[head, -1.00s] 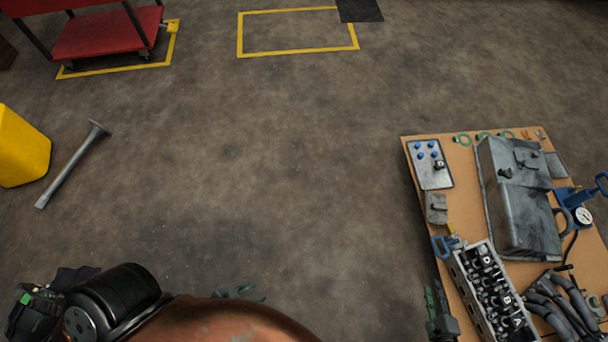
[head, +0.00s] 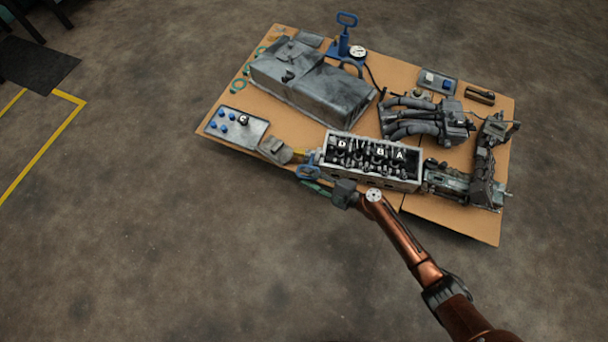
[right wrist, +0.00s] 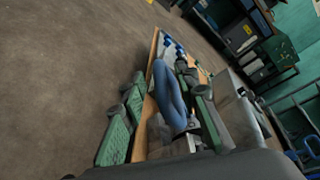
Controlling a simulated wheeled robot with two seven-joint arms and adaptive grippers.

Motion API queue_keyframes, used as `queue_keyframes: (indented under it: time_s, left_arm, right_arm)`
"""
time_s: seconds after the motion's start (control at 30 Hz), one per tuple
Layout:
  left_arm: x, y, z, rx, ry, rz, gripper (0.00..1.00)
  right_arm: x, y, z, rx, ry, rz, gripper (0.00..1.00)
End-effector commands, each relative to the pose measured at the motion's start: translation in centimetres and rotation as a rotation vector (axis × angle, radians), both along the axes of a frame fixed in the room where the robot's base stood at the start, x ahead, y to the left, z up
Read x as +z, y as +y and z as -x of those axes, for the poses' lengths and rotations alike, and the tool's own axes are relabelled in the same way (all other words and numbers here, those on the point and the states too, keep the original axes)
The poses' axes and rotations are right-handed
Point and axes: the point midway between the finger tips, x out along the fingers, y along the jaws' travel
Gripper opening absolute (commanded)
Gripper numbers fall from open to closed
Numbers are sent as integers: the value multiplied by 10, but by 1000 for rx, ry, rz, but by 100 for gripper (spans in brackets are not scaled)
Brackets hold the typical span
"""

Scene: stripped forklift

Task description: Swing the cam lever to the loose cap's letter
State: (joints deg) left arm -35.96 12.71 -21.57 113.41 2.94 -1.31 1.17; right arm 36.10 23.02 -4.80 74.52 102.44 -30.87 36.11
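The loose cap, lettered C (head: 243,119), sits on a grey plate (head: 222,130) with blue pegs at the board's left. The cylinder head (head: 350,176) lies along the board's near edge, with caps lettered D, B and A inside. The blue cam lever (head: 308,172) stands at its left end; its handle also shows in the right wrist view (right wrist: 170,97). My right gripper (head: 316,188) is at the lever. In the right wrist view its green-padded fingers (right wrist: 163,120) are apart, the blue handle between them; contact is unclear. My left gripper is out of view.
A large grey cover (head: 312,88) lies behind the head. A blue gauge tool (head: 350,45), a pipe manifold (head: 415,118) and a dark metal assembly (head: 487,165) share the tan board (head: 455,222). The floor (head: 150,240) to the left is clear.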

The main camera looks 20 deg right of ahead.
Motion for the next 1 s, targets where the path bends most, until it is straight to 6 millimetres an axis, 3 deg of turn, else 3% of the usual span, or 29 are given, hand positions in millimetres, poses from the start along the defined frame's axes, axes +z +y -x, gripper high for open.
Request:
queue_keyframes:
  time_s: [0.43,0.87,1.0]
  left_arm:
    - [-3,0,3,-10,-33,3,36]
    - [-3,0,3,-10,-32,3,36]
    - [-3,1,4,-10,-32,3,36]
  right_arm:
    - [-2,9,-11,-1,-1,1,29]
    - [-3,9,-11,-1,-1,1,0]
    - [-3,9,-11,-1,0,1,0]
